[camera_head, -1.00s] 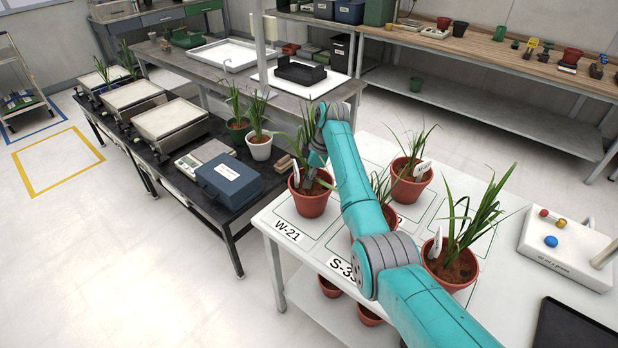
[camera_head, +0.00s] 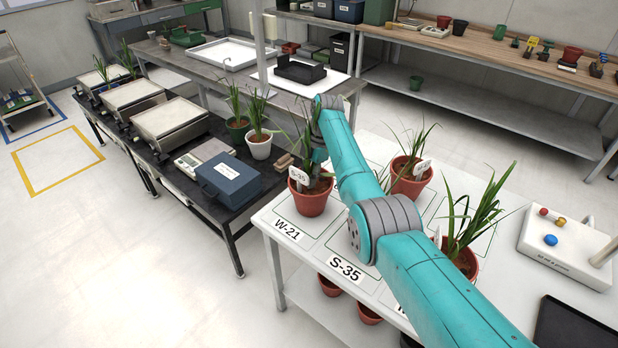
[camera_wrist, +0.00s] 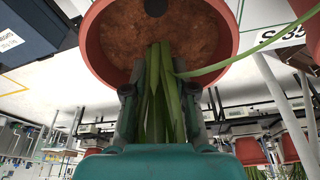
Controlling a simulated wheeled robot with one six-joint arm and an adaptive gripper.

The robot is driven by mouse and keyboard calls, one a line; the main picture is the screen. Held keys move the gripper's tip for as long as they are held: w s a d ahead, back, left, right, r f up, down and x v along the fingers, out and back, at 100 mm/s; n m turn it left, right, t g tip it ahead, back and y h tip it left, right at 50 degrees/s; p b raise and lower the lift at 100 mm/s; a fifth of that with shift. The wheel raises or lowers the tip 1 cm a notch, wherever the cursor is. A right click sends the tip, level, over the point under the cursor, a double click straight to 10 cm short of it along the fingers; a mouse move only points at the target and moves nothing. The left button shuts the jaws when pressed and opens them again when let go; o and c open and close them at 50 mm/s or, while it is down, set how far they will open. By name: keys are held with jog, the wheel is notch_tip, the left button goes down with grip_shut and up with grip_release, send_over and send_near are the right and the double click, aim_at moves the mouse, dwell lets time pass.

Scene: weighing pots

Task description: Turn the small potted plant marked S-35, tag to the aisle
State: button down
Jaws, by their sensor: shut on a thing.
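The small potted plant marked S-35 (camera_head: 311,203) is in a terracotta pot at the W-21 end of the white table. Its white tag (camera_head: 298,176) faces the head camera and appears to read S-35. My gripper (camera_head: 318,165) is over the pot among the leaves, its fingers partly hidden by them. In the wrist view my gripper (camera_wrist: 160,100) is shut on the plant's leaves just above the soil, and the pot's rim (camera_wrist: 92,40) fills the top. The pot looks upright; I cannot tell whether it touches the table.
The table carries printed labels W-21 (camera_head: 287,229) and S-35 (camera_head: 345,268). Other potted plants stand at the back (camera_head: 411,178) and right (camera_head: 467,262), and my arm covers the middle. A white button box (camera_head: 565,250) is at the right. A blue box (camera_head: 229,181) sits on the dark bench at the left.

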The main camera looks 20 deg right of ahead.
jog(key=shift+f, duration=0.15)
dwell(0.6)
jog(key=c, duration=0.9)
grip_release()
jog(key=shift+o, duration=0.2)
jog(key=shift+f, duration=0.15)
jog(key=v, duration=1.2)
